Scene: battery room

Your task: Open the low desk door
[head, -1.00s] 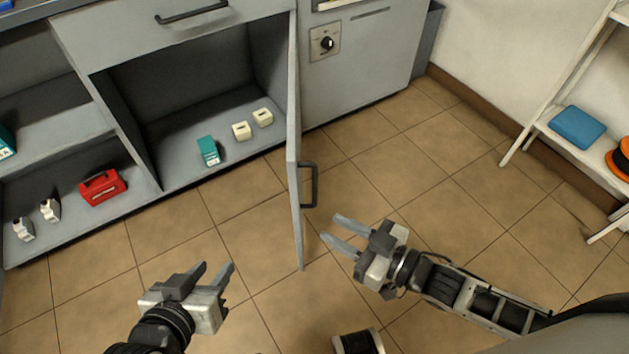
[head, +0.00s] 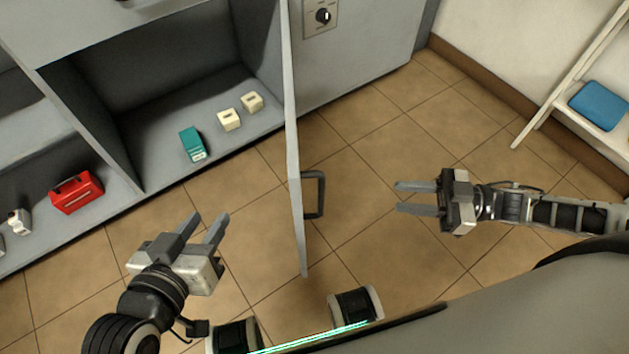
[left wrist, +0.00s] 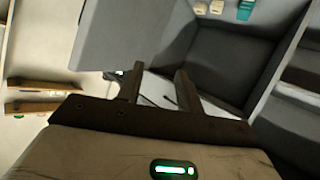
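The low desk door (head: 295,160) stands swung out from the desk, seen nearly edge-on in the head view, with its dark bar handle (head: 320,194) on the right face. The compartment behind it is exposed. My right gripper (head: 402,198) is open and empty, to the right of the handle and apart from it. My left gripper (head: 205,224) is open and empty, to the left of the door, in front of the compartment. In the left wrist view my left fingers (left wrist: 158,85) are spread with nothing between them, and a grey panel (left wrist: 120,35) shows beyond them.
Inside the compartment are a teal box (head: 192,145) and two cream blocks (head: 240,111). A red case (head: 76,192) sits on the shelf to the left. A white rack with a blue item (head: 599,105) stands at the right. Tiled floor between is clear.

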